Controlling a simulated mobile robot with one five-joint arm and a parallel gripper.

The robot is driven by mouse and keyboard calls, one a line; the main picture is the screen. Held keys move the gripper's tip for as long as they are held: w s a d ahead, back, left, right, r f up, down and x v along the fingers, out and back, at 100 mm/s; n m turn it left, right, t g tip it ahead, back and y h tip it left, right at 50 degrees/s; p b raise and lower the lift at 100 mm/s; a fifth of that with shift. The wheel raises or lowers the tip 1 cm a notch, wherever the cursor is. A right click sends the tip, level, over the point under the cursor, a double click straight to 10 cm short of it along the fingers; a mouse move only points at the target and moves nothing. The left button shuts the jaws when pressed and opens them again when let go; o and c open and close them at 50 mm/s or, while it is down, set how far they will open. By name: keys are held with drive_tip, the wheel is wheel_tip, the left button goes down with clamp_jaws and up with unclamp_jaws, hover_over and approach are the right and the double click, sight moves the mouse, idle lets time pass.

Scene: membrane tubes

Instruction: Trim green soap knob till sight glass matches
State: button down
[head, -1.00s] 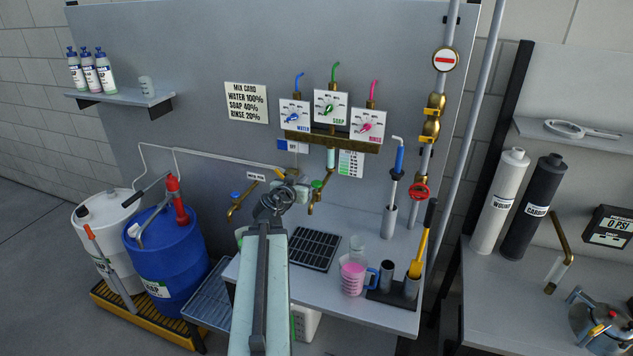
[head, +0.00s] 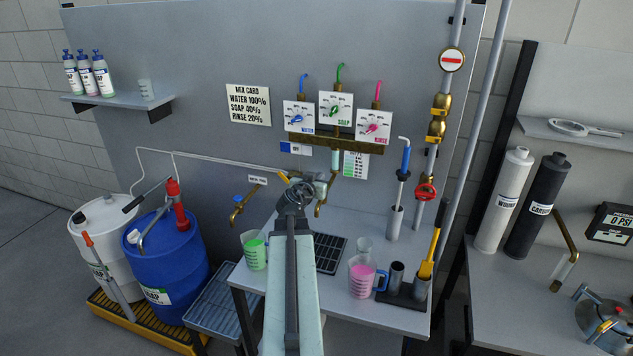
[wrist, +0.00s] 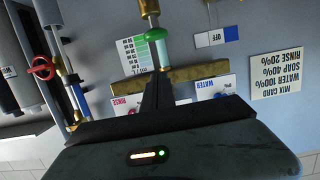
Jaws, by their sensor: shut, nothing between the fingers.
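The SOAP dial (head: 336,108) with its green knob sits between the blue WATER dial (head: 299,117) and the pink RINSE dial (head: 373,127). The sight glass (head: 335,160) hangs below the brass manifold, beside a color chart with green bands (head: 355,165). My gripper (head: 300,190) is shut and empty, below and left of the sight glass, in front of the outlet tap. In the wrist view, which is upside down, my shut fingers (wrist: 157,88) cover the SOAP dial's place.
The mix card (head: 249,104) reads water 100%, soap 40%, rinse 20%. On the bench are a green-filled cup (head: 254,252), a black drain grate (head: 329,252) and a pink-filled jug (head: 361,278). A red valve wheel (head: 425,192) is on the right pipe.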

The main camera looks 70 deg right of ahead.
drive_tip(key=d+f+b, duration=0.1)
drive_tip(key=f+b, duration=0.1)
drive_tip(key=d+f+b, duration=0.1)
drive_tip(key=d+f, duration=0.1)
drive_tip(key=shift+w+d+b, duration=0.15)
drive_tip(key=shift+d+b, duration=0.1)
drive_tip(key=shift+b, duration=0.15)
drive_tip(key=shift+w+f+b, duration=0.1)
drive_tip(key=shift+f+b, duration=0.35)
drive_tip(key=shift+w+a, duration=0.1)
wheel_tip(320, 180, down, 2)
drive_tip(key=shift+b, duration=1)
drive_tip(key=shift+a+r, duration=0.1)
drive_tip(key=shift+r, duration=0.05)
idle(0.5)
